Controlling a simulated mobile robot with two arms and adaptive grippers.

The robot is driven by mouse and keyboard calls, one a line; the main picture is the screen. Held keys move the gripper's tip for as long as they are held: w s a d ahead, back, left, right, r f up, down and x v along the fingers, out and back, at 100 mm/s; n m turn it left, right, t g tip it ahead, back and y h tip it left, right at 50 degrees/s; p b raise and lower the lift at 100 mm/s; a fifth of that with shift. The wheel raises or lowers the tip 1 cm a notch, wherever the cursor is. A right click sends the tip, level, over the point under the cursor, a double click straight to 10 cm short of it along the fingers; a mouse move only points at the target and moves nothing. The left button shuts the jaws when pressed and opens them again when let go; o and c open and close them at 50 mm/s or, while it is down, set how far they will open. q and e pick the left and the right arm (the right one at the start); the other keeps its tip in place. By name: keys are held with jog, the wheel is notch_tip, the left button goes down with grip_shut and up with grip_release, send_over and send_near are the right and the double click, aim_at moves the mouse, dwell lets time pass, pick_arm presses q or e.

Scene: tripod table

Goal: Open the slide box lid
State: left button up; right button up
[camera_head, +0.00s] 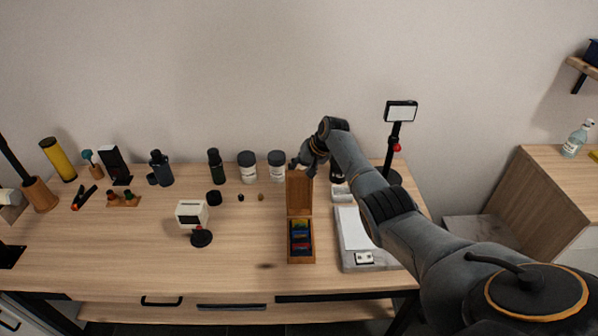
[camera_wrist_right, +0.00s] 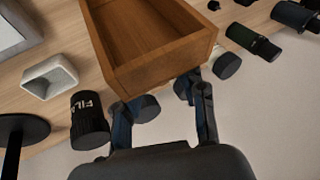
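The wooden slide box (camera_head: 290,243) stands on the table, its front compartment open and holding several coloured slides (camera_head: 300,236). Its lid (camera_head: 299,190) is raised at the back, with its hollow inside facing the head camera. In the right wrist view the lid (camera_wrist_right: 160,62) fills the upper middle. My right gripper (camera_head: 308,160) is at the lid's far upper end. Its fingers (camera_wrist_right: 163,103) are spread apart with nothing held between them, close to the lid's end wall; I cannot tell if they touch it. My left gripper is out of view.
A black film canister (camera_wrist_right: 90,122) and a small white tray (camera_wrist_right: 50,75) stand near the right gripper. White-labelled jars (camera_head: 247,167) are left of the lid. A light stand (camera_head: 393,150) and a white sheet (camera_head: 353,228) are on the right.

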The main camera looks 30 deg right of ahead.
jog(key=shift+s+a+f, duration=0.1)
jog(key=shift+a+f, duration=0.05)
jog(key=shift+f, duration=0.05)
jog(key=shift+a, duration=0.1)
jog(key=v, duration=1.2)
jog(key=shift+r, duration=0.1)
